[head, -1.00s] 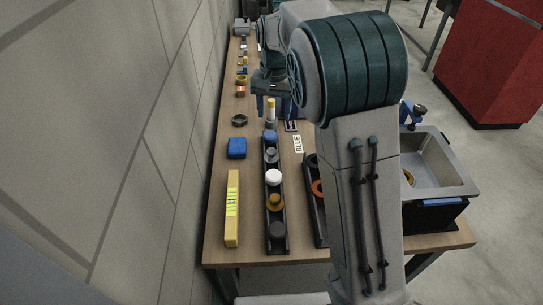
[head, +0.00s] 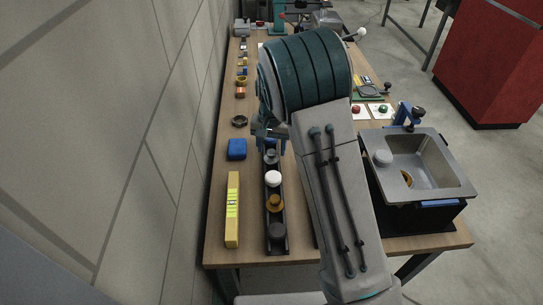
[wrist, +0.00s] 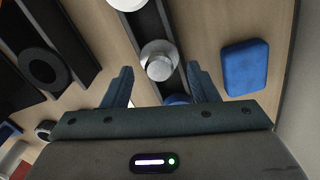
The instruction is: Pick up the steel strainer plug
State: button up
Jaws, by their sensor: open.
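The steel strainer plug (head: 271,156) sits in the dark rack (head: 287,239), between a white plug (head: 273,178) and a blue plug that is largely covered by my gripper in the head view. In the wrist view, the steel plug (wrist: 159,62) shows as a round silver disc with a raised knob. My gripper (wrist: 160,69) is open and empty, with its fingertips on either side of the steel plug in that picture. The gap in height is hard to judge. In the head view, my gripper (head: 268,134) is over the rack's far end.
A blue sponge (head: 236,149) and a yellow level (head: 232,210) lie left of the rack. Brass (head: 274,202) and black (head: 276,231) plugs stand nearer in it. A second rack with a dark ring (wrist: 42,67) is alongside. The sink (head: 434,165) is at right.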

jog(key=shift+f, duration=0.5)
jog(key=shift+c, duration=0.3)
jog(key=c, duration=1)
jog(key=shift+r, duration=0.1)
jog(key=shift+c, duration=0.2)
